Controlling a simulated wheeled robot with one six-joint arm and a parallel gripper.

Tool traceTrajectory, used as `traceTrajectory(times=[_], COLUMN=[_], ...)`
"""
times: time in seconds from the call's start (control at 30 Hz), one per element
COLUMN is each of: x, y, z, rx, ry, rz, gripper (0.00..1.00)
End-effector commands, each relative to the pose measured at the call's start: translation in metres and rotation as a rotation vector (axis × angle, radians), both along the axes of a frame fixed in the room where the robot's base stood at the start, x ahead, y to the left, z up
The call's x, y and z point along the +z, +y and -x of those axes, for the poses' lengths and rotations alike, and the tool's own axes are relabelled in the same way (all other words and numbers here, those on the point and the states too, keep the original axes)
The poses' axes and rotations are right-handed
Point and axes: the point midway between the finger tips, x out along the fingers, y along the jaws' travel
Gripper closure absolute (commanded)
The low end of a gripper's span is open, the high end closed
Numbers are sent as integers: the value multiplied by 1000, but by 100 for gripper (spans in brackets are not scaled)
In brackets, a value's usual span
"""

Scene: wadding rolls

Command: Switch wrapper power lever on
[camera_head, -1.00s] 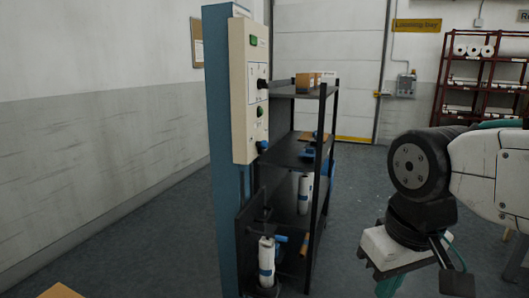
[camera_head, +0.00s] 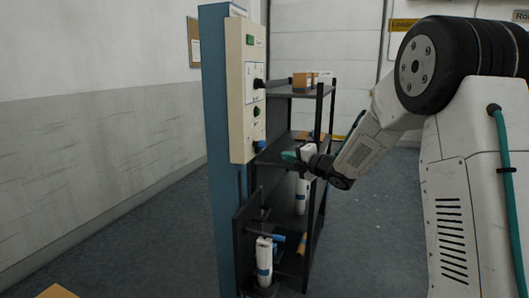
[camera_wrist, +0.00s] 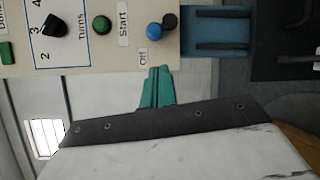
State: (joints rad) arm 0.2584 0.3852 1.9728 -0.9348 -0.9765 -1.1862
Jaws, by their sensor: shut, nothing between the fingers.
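The wrapper's cream control panel (camera_head: 246,95) stands on a blue column in the head view. Its power lever, with a blue knob (camera_head: 260,145), is low on the panel. In the wrist view the blue lever knob (camera_wrist: 154,30) shows next to a dark round part, close to the "Off" label (camera_wrist: 142,57). My gripper (camera_head: 288,156) has teal fingers, shut and empty, to the right of the lever and slightly lower in the head view. In the wrist view my fingertips (camera_wrist: 160,69) point at the panel edge near "Off", apart from the knob.
A green Start button (camera_wrist: 101,25) and black Turns dial (camera_wrist: 54,25) sit beside the lever on the panel. A dark shelf rack (camera_head: 292,206) with boxes and rolls stands behind my gripper.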

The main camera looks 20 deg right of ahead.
Motion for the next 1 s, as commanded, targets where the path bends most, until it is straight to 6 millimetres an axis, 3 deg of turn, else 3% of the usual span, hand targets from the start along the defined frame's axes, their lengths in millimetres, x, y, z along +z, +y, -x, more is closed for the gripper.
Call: traceTrajectory(times=[0.1,0.27,0.73,1.0], x=[-22,-33,-33,-29], y=[6,11,15,46], z=[-5,-2,-4,-38], rx=[134,226,242,242], ry=[-112,-200,-217,-216], rz=[41,59,61,61], gripper=[100,100,100,100])
